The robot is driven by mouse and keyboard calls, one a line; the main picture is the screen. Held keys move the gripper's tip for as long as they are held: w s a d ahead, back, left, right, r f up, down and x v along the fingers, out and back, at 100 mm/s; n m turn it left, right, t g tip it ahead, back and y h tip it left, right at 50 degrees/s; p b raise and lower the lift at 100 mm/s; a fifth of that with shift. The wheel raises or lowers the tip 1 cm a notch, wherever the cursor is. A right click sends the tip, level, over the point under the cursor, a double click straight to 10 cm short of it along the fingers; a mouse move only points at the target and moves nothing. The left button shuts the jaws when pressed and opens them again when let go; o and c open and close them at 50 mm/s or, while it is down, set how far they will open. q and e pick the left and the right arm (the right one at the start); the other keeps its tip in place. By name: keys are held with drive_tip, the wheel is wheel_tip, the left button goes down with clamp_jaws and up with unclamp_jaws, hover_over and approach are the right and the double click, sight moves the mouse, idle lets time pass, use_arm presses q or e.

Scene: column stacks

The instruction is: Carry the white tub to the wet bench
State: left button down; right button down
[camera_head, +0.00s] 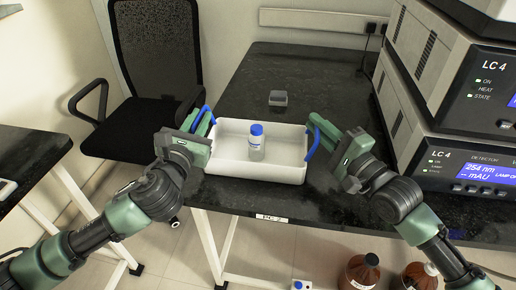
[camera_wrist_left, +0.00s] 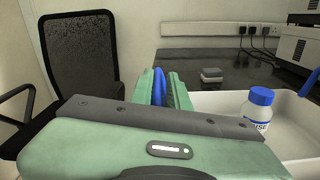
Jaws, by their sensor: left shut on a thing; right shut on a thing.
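The white tub (camera_head: 258,174) is in the middle of the head view, over the near part of a black bench. A small bottle with a blue cap (camera_head: 256,142) stands upright inside it. My left gripper (camera_head: 203,124) is shut on the tub's left blue handle (camera_wrist_left: 159,87), between its green fingers in the left wrist view. My right gripper (camera_head: 316,126) is shut on the right blue handle (camera_head: 313,143). The tub looks level; I cannot tell whether its base touches the bench. Its right part also shows in the left wrist view (camera_wrist_left: 292,142).
The black bench top (camera_head: 310,80) is clear behind the tub except for a small grey box (camera_head: 278,98). Stacked LC 4 instruments (camera_head: 440,110) stand at the right. A black chair (camera_head: 155,60) is at the left. Brown bottles (camera_head: 360,272) stand below the bench.

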use_arm(q)
drive_tip(key=shift+r, duration=0.1)
use_arm(e)
drive_tip(key=shift+r, duration=0.2)
